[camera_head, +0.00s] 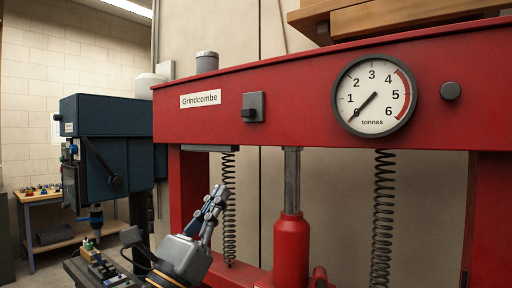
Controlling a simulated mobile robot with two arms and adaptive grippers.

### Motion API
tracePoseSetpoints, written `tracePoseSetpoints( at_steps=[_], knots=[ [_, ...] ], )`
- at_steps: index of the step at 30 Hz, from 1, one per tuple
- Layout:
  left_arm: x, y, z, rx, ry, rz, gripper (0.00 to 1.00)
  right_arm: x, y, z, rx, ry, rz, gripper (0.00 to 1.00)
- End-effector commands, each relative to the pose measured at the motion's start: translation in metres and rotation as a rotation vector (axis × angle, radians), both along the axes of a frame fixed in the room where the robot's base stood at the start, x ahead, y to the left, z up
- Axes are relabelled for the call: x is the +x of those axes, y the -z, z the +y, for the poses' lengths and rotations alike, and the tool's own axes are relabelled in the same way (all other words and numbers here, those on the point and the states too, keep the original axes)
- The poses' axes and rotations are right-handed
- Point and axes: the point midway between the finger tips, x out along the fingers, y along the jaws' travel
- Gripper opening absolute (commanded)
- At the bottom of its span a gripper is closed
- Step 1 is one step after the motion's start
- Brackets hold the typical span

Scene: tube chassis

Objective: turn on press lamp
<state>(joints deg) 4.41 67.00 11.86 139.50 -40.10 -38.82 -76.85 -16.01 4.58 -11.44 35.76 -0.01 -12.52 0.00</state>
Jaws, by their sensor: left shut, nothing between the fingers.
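A red shop press (320,90) fills the middle and right. A grey switch box (257,107) with a small dark toggle sits on its upper beam, right of the "Grindcombe" label (201,99). A thin grey bar (208,149) is fixed under the beam at the left; I cannot tell whether it is the lamp, and no glow shows from it. My left gripper (221,191) is shut and empty, pointing up, below the beam and lower left of the switch, apart from it in the picture. My right gripper is not in view.
A round gauge (374,95) and a dark knob (450,91) are on the beam. Springs (383,215) and a red jack (291,250) stand below it. A blue drill press (110,150) and a wooden bench (50,195) are at the left.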

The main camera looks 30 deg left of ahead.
Motion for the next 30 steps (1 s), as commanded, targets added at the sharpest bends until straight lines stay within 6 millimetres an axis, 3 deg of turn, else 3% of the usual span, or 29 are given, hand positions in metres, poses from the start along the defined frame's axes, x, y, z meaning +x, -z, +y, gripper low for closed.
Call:
tracePoseSetpoints(
  at_steps=[10,16,30],
  knots=[
    [-0.004,-0.007,-0.004,0.048,-0.015,-0.021,0.0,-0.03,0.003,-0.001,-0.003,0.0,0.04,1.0],
    [0.0,-0.012,-0.004,0.045,-0.015,-0.022,0.0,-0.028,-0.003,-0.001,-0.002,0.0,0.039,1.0],
    [0.044,-0.062,-0.007,0.04,-0.015,-0.023,0.0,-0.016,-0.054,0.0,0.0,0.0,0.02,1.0]
  ],
)
